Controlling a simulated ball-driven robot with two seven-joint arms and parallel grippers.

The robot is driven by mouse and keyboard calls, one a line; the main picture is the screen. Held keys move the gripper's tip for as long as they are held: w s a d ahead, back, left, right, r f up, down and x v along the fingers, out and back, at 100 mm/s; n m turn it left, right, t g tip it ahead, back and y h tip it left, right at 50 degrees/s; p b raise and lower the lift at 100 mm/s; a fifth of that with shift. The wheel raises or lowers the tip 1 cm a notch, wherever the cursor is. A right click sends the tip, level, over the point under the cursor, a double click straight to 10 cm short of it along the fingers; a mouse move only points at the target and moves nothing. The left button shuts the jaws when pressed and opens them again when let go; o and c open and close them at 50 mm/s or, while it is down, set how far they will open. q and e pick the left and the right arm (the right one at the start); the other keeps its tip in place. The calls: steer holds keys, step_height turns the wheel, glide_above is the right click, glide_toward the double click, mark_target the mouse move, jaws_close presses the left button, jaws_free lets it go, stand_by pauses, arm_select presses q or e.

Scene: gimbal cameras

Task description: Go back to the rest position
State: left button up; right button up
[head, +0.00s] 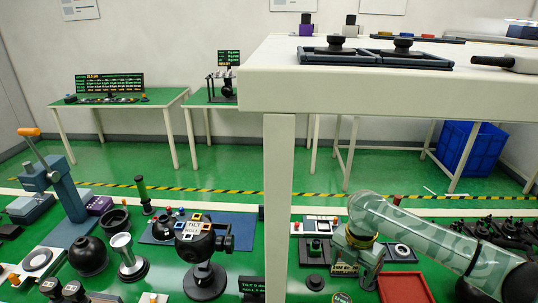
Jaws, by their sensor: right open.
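My right arm comes in from the lower right as a pale translucent tube with a dark joint. It ends at a gold ring, below which my right gripper (356,268) hangs, small and partly lost against the equipment behind it. It is open, and I see nothing held in it. My left gripper is not in view. The task names no object.
A white table (410,90) with dark trays stands high at the right, its leg crossing mid-view. Several black mounts, including a ball mount (88,255), crowd the lower left. A red tray (405,288) lies near my gripper. A blue crate (470,148) stands behind.

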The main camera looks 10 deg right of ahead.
steer(key=s+a+f+m+t+y, duration=0.1)
steer(key=s+a+f+m+t, duration=0.15)
steer(key=s+a, duration=0.3)
steer(key=s+a+f+m+t+y, duration=0.1)
steer(key=s+a+f+m+t, duration=0.1)
steer(key=s+a+m, duration=0.35)
steer(key=s+d+r+m+t+h, duration=0.1)
steer(key=s+d+r+m+h, duration=0.15)
steer(key=s+d+m, duration=0.3)
steer(key=s+d+r+m+t+h, duration=0.1)
steer(key=s+d+r+m+h, duration=0.1)
steer(key=s+d+m+h, duration=0.4)
steer(key=s+a+f+n+g+y+b, duration=0.1)
steer(key=a+f+y, duration=0.1)
steer(key=f, duration=1.2)
steer(key=s+a+f+g+y+b, duration=0.1)
steer(key=a+f+g+y+b, duration=0.15)
steer(key=f, duration=1.15)
steer(key=s+f+m+g+y+b, duration=0.2)
steer(key=s+f+m, duration=0.1)
steer(key=s+f, duration=1.6)
steer(key=shift+s+d+f, duration=0.3)
steer(key=shift+s+d, duration=0.1)
steer(key=shift+s, duration=0.2)
